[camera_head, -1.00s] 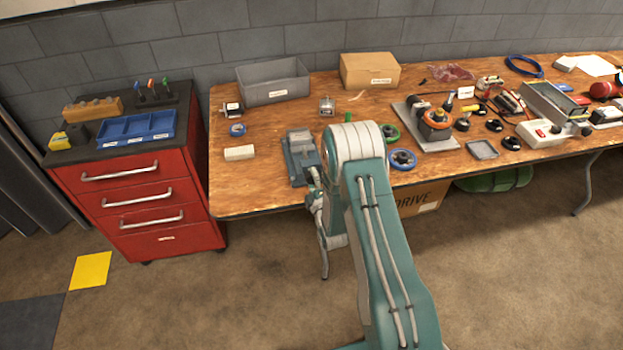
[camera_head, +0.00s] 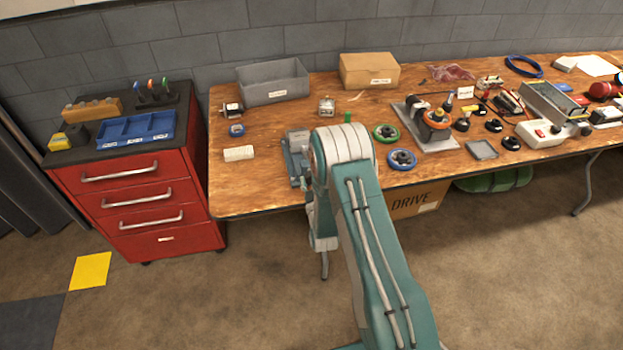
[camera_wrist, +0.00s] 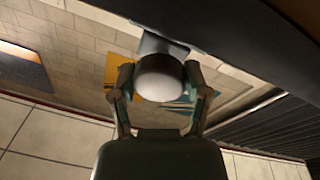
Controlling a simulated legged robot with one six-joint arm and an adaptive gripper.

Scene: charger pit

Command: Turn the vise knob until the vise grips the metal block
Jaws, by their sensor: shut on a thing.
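The grey-blue vise (camera_head: 297,142) stands at the front edge of the wooden table in the head view. My arm covers its right and front part. In the wrist view my gripper (camera_wrist: 160,78) is shut on the pale, round vise knob (camera_wrist: 160,76), with one finger on each side of it. The grey piece just beyond the knob looks like part of the vise (camera_wrist: 163,45). In the head view my gripper is mostly hidden behind my arm. I cannot make out the metal block in the vise or whether the jaws touch it.
A grey bin (camera_head: 272,84) and a cardboard box (camera_head: 369,70) stand at the back of the table (camera_head: 250,190). A pale block (camera_head: 239,153) lies left of the vise; a blue handwheel (camera_head: 401,159) lies to the right. A red drawer cabinet (camera_head: 150,195) stands left.

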